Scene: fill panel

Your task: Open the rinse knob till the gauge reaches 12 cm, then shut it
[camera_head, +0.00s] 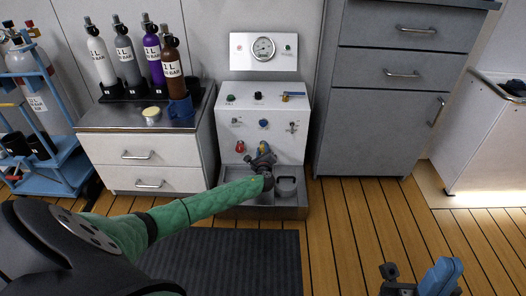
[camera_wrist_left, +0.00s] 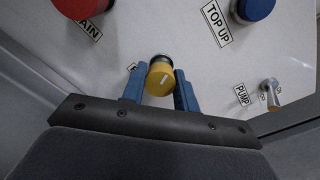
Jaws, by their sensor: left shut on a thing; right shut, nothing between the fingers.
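The yellow knob (camera_wrist_left: 160,80) sits on the sloped white panel (camera_wrist_left: 130,45), with a pale mark on its face. My left gripper (camera_wrist_left: 160,88) is shut on it, one blue finger on each side. The knob's label is mostly hidden, so I cannot read it. In the head view the yellow knob (camera_head: 262,146) shows just above my left gripper (camera_head: 263,158). A round gauge (camera_head: 263,48) is on the upper plate; its reading is too small to tell. My right gripper (camera_head: 420,282) is shut and empty at the lower right, far from the panel.
A red knob (camera_wrist_left: 82,6), its label ending in "AIN", and a blue TOP UP knob (camera_wrist_left: 254,8) are near the yellow one. A PUMP switch (camera_wrist_left: 270,92) is to the right. Bottles stand on the left cabinet (camera_head: 140,118). A grey basin (camera_head: 290,205) lies below the panel.

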